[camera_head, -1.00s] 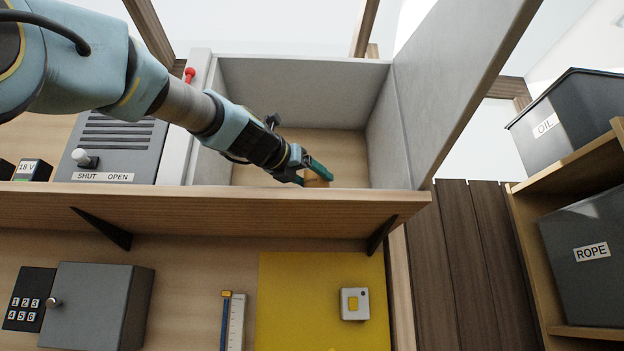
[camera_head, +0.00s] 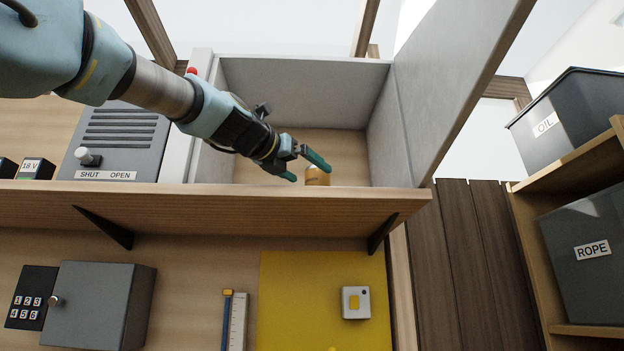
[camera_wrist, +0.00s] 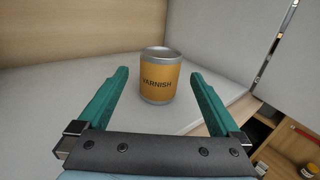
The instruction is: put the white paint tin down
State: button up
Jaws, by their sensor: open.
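No white paint tin shows in these frames. A tin with an orange label reading VARNISH (camera_wrist: 159,81) stands upright on a pale surface in the wrist view. In the head view the tin (camera_head: 317,178) is in the grey-walled bay, its lower part hidden by the shelf's front edge. My gripper (camera_head: 313,173) is open just left of the tin. In the wrist view its green fingers (camera_wrist: 159,74) are spread to either side, with clear gaps between them and the tin. The tin is not held.
The grey bay (camera_head: 305,88) has a tall panel (camera_head: 450,70) at its right. A grey box with a SHUT/OPEN label (camera_head: 118,140) stands left of it. A wooden shelf edge (camera_head: 200,208) runs in front. OIL (camera_head: 575,120) and ROPE (camera_head: 585,275) bins stand at right.

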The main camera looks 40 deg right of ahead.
jog(key=b+v, duration=0.2)
jog(key=v, duration=0.6)
jog(key=shift+a, duration=0.3)
jog(key=shift+s, duration=0.1)
